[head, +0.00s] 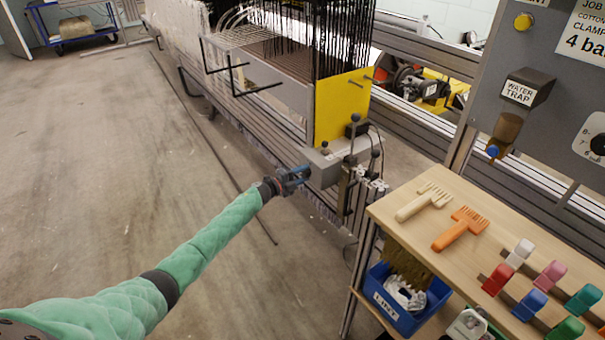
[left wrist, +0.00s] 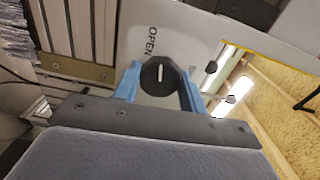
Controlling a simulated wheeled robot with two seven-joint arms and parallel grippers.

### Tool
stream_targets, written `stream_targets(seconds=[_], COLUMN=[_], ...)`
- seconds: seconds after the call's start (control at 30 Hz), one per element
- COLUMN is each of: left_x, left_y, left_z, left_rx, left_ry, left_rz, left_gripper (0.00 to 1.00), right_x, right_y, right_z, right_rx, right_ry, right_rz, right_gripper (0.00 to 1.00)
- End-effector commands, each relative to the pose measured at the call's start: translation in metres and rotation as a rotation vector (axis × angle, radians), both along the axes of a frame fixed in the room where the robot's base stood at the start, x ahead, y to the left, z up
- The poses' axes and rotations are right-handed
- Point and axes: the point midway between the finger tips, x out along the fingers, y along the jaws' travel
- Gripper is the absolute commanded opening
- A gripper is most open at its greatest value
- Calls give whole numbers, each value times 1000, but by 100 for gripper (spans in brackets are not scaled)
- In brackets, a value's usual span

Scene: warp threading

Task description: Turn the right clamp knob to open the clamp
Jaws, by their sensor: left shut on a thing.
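The right clamp knob (left wrist: 158,75) is round and black with a white line, and shows in the left wrist view on a light grey plate (left wrist: 172,35) printed "OPEN". The white line points roughly up the picture. My left gripper (head: 303,173) reaches the clamp's grey box (head: 324,168) at the loom's right end in the head view. In the left wrist view the blue fingers of my left gripper (left wrist: 160,88) are shut on the knob, one on each side. The knob is hidden in the head view. My right gripper is not in view.
A wooden table (head: 405,240) with a cream comb (head: 424,202), an orange comb (head: 461,228) and several coloured clips stands to the right. A blue bin (head: 385,308) sits below it. A yellow plate (head: 343,107) rises above the clamp.

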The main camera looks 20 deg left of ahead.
Motion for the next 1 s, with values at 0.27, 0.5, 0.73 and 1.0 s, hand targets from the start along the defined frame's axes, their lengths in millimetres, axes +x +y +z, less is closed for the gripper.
stream_targets(seconds=[0.27, 0.5, 0.73, 1.0], left_x=[1, 1, 1, 0], left_y=[3, 3, 3, 2], left_z=[0, 0, 0, 0], left_rx=[-36, -47, -48, -47], left_ry=[30, 38, 39, 38], left_rz=[4, 4, 4, 2], left_gripper=[19, 19, 19, 63], right_x=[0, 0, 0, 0], right_y=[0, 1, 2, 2], right_z=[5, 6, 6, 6], right_rx=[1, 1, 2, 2], right_ry=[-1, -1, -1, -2], right_rz=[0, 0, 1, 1], right_gripper=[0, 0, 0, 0])
